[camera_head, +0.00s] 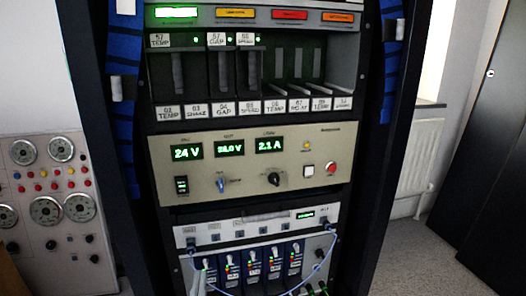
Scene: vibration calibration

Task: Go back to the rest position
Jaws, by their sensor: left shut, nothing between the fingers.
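I see neither of my grippers clearly in the head view. A black equipment rack (356,190) stands upright in front of me and fills the middle of the view. Its beige power unit (330,145) has lit green displays reading 24 V, a second voltage that is hard to read, and 2.1 A. A red button (330,168) and a dark knob (274,179) sit on its front. Above it is a card cage (200,75) with labelled slots, some holding modules and some open.
Below are a light grey panel (225,232) and several blue modules (274,264) with a looping blue cable. A gauge panel (62,180) stands at the left. A radiator (417,160) and a dark cabinet (490,170) are at the right, with bare floor (425,262) between rack and cabinet.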

